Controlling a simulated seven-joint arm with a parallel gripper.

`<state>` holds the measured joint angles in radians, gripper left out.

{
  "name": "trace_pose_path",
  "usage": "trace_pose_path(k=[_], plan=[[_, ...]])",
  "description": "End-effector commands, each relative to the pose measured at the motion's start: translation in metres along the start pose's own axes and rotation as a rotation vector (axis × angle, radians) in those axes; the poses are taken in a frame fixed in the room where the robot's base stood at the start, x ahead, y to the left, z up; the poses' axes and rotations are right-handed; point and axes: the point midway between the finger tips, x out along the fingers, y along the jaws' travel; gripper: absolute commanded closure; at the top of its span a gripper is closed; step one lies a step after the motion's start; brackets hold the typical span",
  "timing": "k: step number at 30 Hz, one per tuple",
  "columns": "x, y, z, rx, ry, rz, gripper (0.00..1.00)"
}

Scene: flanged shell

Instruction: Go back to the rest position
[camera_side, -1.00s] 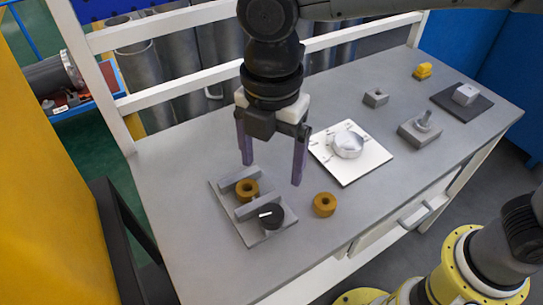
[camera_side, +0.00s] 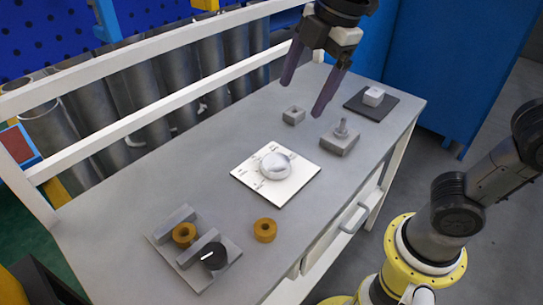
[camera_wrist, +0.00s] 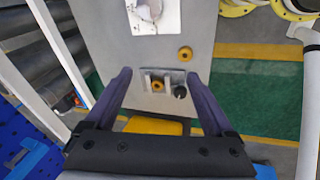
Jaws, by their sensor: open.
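My gripper (camera_side: 304,98) is open and empty, raised above the far part of the bench in the side view. In the wrist view its two purple fingers (camera_wrist: 157,75) are spread wide with nothing between them touching. A silver domed shell (camera_side: 275,164) sits on a white plate (camera_side: 298,190) mid-bench, apart from the gripper. The plate also shows at the top of the wrist view (camera_wrist: 170,22), with the shell partly cut off.
A grey fixture (camera_side: 190,268) with two bars holds an orange ring (camera_side: 184,234) and a black knob (camera_side: 214,256). Another orange ring (camera_side: 265,230) lies loose. Grey blocks (camera_side: 341,141) (camera_side: 293,116) and a dark pad (camera_side: 381,110) with a light block (camera_side: 373,95) stand farther back.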

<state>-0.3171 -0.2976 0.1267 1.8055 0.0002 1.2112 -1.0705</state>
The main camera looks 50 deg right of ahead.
Motion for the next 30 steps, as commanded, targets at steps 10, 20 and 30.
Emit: trace_pose_path(k=[10, 20, 30], plan=[[0.015, -0.099, 0.115, 0.918, 0.052, 0.216, 0.12], [0.046, -0.119, 0.123, 1.341, 0.111, 0.222, 0.12], [0.045, -0.118, 0.123, 1.361, 0.114, 0.220, 0.12]])
